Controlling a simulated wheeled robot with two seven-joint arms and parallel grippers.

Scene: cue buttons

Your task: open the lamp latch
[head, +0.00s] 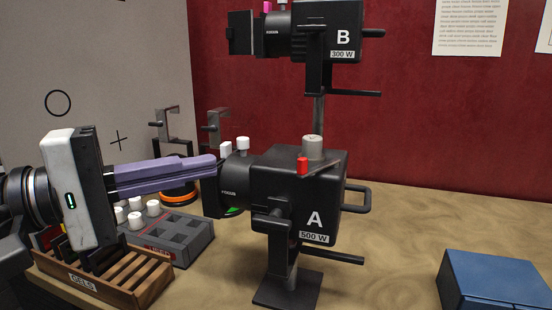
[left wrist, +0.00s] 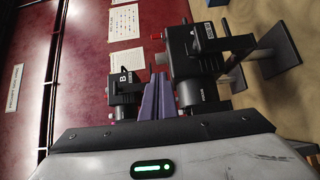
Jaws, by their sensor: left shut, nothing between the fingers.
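Lamp A (head: 262,172), a black box marked 500 W, stands on the table on a stand. A small red tab (head: 303,166) sits on its top beside a grey knob (head: 313,147); I cannot tell for sure that this tab is the latch. Lamp B (head: 300,40), marked 300 W, is higher up behind it, with a pink knob on top. My left gripper (head: 213,163) is shut and empty, its purple fingers pointing right, tips close to lamp A's front end and white knobs. In the left wrist view the fingers (left wrist: 158,80) point between lamp B (left wrist: 122,85) and lamp A (left wrist: 195,60).
A wooden rack labelled GELS (head: 155,283) and a grey box with white knobs (head: 170,240) lie below my left gripper. An orange-ringed item (head: 178,195) is behind the fingers. A blue case (head: 495,280) is at front right. The table's right middle is clear.

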